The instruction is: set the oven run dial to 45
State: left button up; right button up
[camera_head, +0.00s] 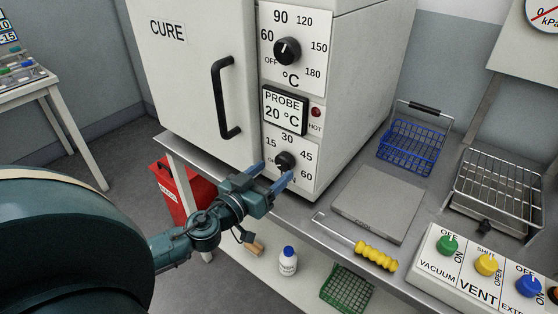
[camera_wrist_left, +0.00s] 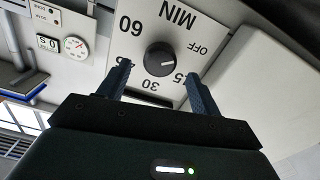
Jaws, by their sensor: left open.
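The oven run dial (camera_head: 285,160) is a round black knob low on the oven's white front, marked OFF, 15, 30, 45, 60 and MIN. In the left wrist view the dial (camera_wrist_left: 160,60) appears upside down, and its white pointer line points between OFF and 15. My left gripper (camera_head: 276,171) is open, its blue fingers at the dial's lower edge in the head view. In the wrist view the fingertips (camera_wrist_left: 158,72) stand on either side of the knob with gaps. I cannot tell how deep they reach. My right gripper is not in view.
The temperature dial (camera_head: 288,50), PROBE display (camera_head: 284,110) reading 20 °C and red HOT lamp (camera_head: 316,112) are above. The door handle (camera_head: 226,98) is left of the panel. A grey plate (camera_head: 378,204), yellow-handled tool (camera_head: 376,256) and blue basket (camera_head: 412,145) lie to the right.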

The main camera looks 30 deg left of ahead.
aim_at(281, 164)
pick_arm(q)
jog(key=shift+w+d+r+p, duration=0.1)
jog(key=shift+w+p, duration=0.2)
jog(key=shift+w, duration=1.5)
jog(key=c, duration=1)
jog(key=shift+o, duration=0.2)
